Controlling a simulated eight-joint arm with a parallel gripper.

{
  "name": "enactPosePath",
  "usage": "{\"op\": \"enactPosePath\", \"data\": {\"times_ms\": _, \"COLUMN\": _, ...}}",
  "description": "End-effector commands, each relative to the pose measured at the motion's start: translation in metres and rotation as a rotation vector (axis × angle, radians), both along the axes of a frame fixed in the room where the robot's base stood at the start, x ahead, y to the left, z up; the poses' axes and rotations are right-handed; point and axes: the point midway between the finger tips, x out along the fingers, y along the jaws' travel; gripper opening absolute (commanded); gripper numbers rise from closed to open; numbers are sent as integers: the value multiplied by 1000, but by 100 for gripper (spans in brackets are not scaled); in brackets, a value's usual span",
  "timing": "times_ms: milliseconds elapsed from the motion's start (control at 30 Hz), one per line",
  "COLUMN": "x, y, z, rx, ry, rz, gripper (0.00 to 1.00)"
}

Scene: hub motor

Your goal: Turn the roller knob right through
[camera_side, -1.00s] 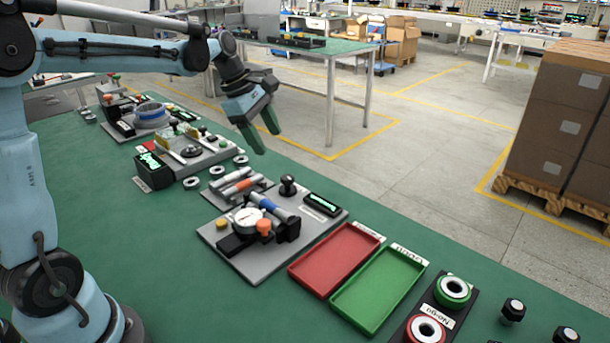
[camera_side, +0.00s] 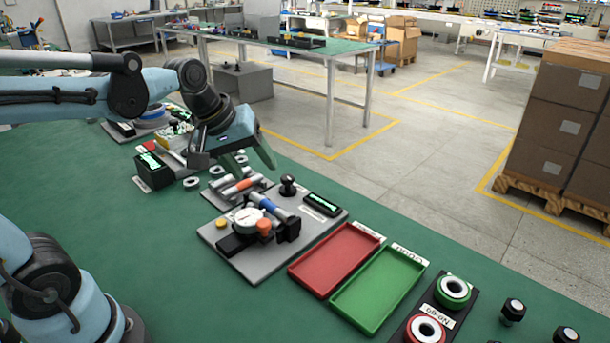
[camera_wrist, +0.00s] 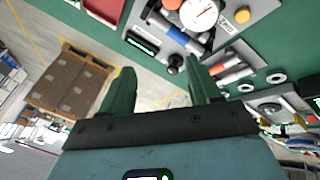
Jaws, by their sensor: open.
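The gauge fixture's grey plate (camera_side: 257,272) carries a white dial gauge (camera_side: 249,220), a shaft with a blue band (camera_side: 268,203), an orange knob (camera_side: 264,226) and an upright black knob (camera_side: 288,184). I cannot tell for certain which knob is the roller knob. My gripper (camera_side: 254,160) is open and empty, in the air behind and left of the fixture, apart from both knobs. In the wrist view my gripper (camera_wrist: 161,70) has its fingers spread. Beyond them are the black knob (camera_wrist: 175,63), blue-banded shaft (camera_wrist: 180,36) and dial (camera_wrist: 199,14); the orange knob is cut by the top edge.
A small rack of rods (camera_side: 238,187) sits left of the fixture, below my gripper. A red tray (camera_side: 335,258) and a green tray (camera_side: 377,290) lie to its right. A dark display (camera_side: 322,203) stands at the plate's right.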

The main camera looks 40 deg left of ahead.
Motion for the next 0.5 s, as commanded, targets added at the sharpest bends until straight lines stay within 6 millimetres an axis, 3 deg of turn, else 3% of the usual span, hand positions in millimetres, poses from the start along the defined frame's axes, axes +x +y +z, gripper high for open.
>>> {"op": "enactPosePath", "data": {"times_ms": 500, "x": -46, "y": -23, "z": -26, "rx": 327, "ry": -117, "rz": -489, "gripper": 62}}
